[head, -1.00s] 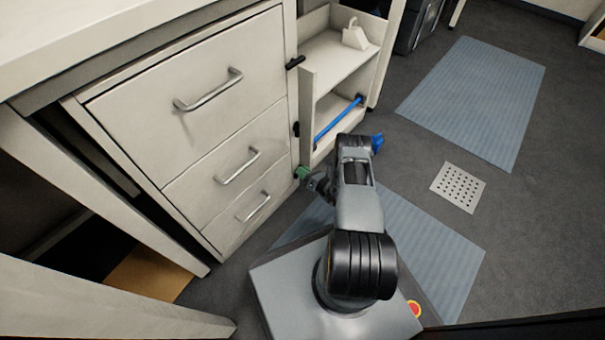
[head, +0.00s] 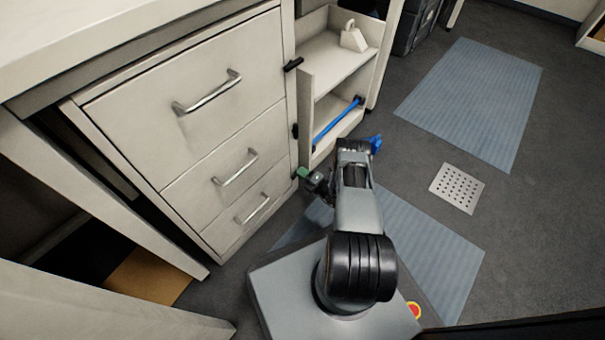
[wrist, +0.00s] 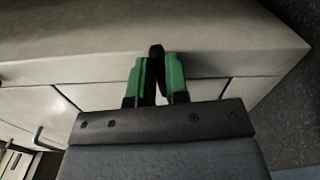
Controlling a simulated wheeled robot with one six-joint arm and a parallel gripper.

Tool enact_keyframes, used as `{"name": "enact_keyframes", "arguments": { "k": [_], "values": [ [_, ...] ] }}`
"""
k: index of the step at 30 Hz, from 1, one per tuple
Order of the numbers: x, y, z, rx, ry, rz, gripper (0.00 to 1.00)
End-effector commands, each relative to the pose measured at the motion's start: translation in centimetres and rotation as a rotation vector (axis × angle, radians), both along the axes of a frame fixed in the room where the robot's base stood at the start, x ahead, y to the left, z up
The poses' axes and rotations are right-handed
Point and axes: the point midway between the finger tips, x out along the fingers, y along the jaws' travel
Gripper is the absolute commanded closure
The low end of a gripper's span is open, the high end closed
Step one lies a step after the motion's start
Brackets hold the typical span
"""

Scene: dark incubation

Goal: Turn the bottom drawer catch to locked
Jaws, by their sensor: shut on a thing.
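The white drawer cabinet has three drawers; the bottom drawer (head: 235,225) is shut. Its black catch (wrist: 156,50) sits on the cabinet frame at the drawer's right side in the head view. My gripper (head: 302,173) is at that catch, low on the frame. In the wrist view my gripper's green fingertips (wrist: 160,72) are closed around the catch, one on each side. Only the catch's dark top end shows between them; the rest is hidden, so I cannot tell its exact angle.
Two more black catches, the top one (head: 293,64) and the middle one (head: 295,130), sit higher on the frame. A shelf unit with a blue bar (head: 338,122) stands just right of the drawers. Blue mats (head: 475,100) and a floor grate (head: 458,187) lie on the right floor.

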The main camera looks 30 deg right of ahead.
Motion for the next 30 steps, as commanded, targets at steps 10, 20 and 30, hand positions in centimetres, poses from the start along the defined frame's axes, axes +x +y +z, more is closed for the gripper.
{"name": "enact_keyframes", "arguments": {
  "k": [10, 20, 30],
  "values": [
    [0.14, 0.13, -0.11, 0.108, 0.049, 0.005, 1.00],
    [0.15, 0.13, -0.13, 0.128, 0.058, 0.005, 1.00],
    [0.11, 0.11, -0.14, 0.128, 0.058, 0.004, 0.75]
  ]
}}
